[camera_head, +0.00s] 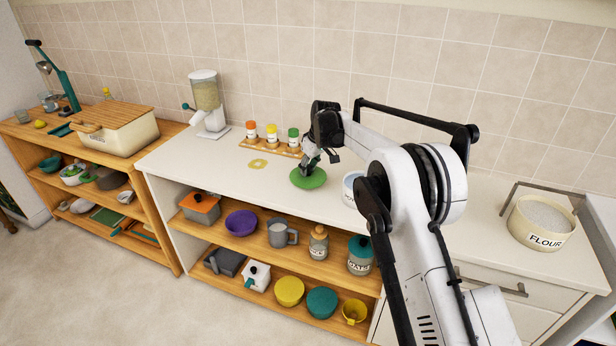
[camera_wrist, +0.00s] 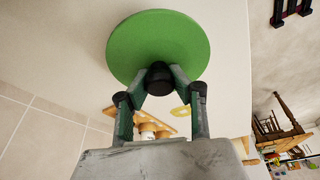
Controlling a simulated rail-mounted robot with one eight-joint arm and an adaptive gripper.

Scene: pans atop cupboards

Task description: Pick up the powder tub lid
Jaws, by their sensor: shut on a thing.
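The powder tub lid, a round green disc with a black knob, is at the middle of the white counter in the head view (camera_head: 308,181) and large at the top of the wrist view (camera_wrist: 158,38). My gripper (camera_head: 308,166) is above it, pointing down, with its fingers closed on the black knob; the grip shows clearly in the wrist view (camera_wrist: 160,80). I cannot tell whether the lid touches the counter or hangs just above it. A white tub with blue lettering (camera_head: 349,190) stands right of the lid, mostly hidden behind my arm.
A spice rack with several jars (camera_head: 271,146) stands behind the lid near the tiled wall. A yellow flat piece (camera_head: 258,163) lies left of the lid. A cereal dispenser (camera_head: 207,104) is further left, and a flour tub (camera_head: 541,224) is at right. The counter's front left is clear.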

